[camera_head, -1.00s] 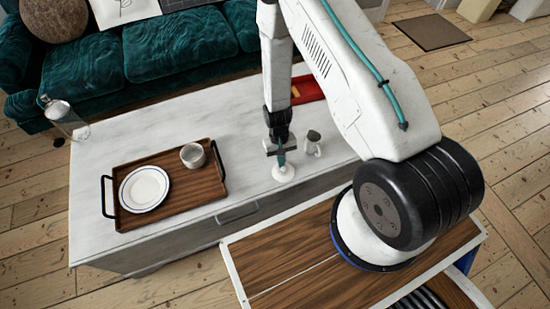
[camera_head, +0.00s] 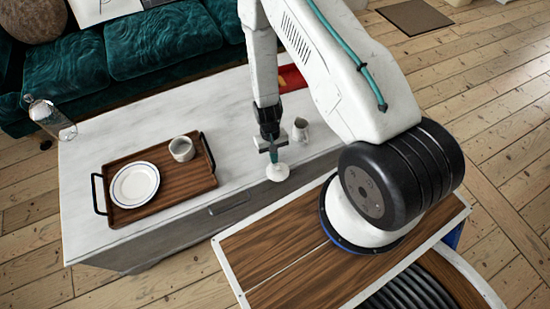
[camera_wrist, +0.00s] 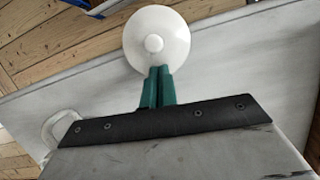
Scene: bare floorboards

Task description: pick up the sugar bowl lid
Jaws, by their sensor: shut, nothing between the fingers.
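The sugar bowl lid (camera_head: 277,172) is a round white disc with a small knob. It is at the front edge of the marble-topped table, right of the tray. In the wrist view the lid (camera_wrist: 155,22) is seen from above, overlapping the line of the table edge. My gripper (camera_head: 273,158) points down just above and behind the lid. I cannot tell whether the tips touch the lid. No sugar bowl is clearly identifiable.
A small jug (camera_head: 300,130) stands right of my gripper. A wooden tray (camera_head: 185,184) with black handles holds a plate (camera_head: 134,185) and a cup (camera_head: 181,149). A glass bottle (camera_head: 50,119) is at the far left. A red item (camera_head: 291,79) lies behind the arm.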

